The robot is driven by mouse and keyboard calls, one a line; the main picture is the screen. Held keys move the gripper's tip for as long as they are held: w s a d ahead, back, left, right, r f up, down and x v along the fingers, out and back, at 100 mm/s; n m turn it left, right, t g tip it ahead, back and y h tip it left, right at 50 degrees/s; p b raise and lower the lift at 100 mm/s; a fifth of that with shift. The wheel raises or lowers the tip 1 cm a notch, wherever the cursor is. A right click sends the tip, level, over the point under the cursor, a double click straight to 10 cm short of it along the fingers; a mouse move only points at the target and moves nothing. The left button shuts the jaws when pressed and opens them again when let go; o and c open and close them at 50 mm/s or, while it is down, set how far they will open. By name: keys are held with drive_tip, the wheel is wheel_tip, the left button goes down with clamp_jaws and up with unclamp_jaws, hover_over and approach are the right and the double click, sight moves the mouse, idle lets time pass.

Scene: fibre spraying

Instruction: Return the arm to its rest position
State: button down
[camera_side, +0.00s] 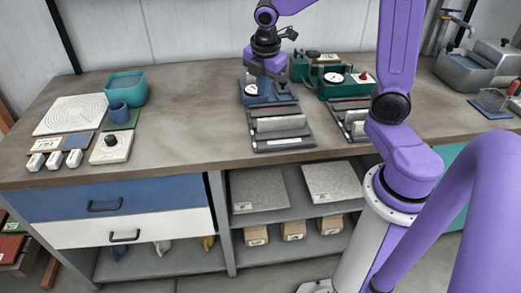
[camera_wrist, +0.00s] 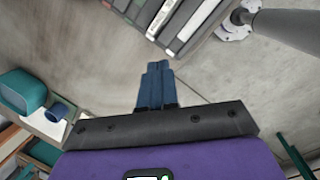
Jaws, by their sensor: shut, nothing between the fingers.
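My arm is purple and bends down over the workbench (camera_side: 190,130) in the side view. My gripper (camera_side: 281,87) is above the back middle of the bench, close over or in front of a blue device (camera_side: 255,98) with a white dial; I cannot tell the exact gap. In the wrist view my gripper (camera_wrist: 158,66) shows two blue fingers pressed together with nothing held between them. The fingertips are small and partly lost against the devices in the side view.
Green dial device (camera_side: 340,93) and grey plate fixtures (camera_side: 278,124) stand near my gripper. A metal basin (camera_side: 470,70) is at right. The bench's centre-left is clear.

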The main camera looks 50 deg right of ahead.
drive_tip(key=s+a+m+y, duration=0.1)
drive_tip(key=s+a, duration=0.3)
drive_tip(key=s, duration=0.7)
drive_tip(key=s+a+m+g+y, duration=0.1)
drive_tip(key=s+a+m, duration=0.3)
drive_tip(key=s, duration=0.8)
drive_tip(key=shift+a+f+m, duration=0.3)
drive_tip(key=shift+a, duration=0.15)
